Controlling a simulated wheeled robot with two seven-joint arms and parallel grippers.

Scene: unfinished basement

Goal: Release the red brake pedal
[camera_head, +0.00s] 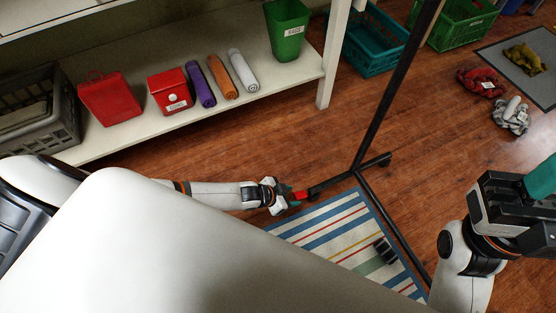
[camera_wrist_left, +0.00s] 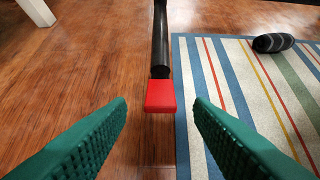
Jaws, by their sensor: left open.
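The red brake pedal (camera_head: 299,195) is at the end of a black bar of the rack's base (camera_head: 328,183), just above the floor. In the left wrist view the red pedal (camera_wrist_left: 160,95) sits between and slightly beyond my green fingertips, with a gap on both sides. My left gripper (camera_head: 287,198) is low by the floor, open and empty, with its tips close to the pedal; it also shows in the left wrist view (camera_wrist_left: 160,108). My right gripper (camera_head: 541,182) is raised at the right edge and cut off, so its jaw opening is hidden.
A striped rug (camera_head: 340,225) lies right of the pedal, with a dark rolled item (camera_head: 386,251) on it. The rack's upright pole (camera_head: 389,94) rises nearby. A white shelf (camera_head: 290,76) with a red box (camera_head: 170,91) and green bin (camera_head: 286,30) stands behind.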

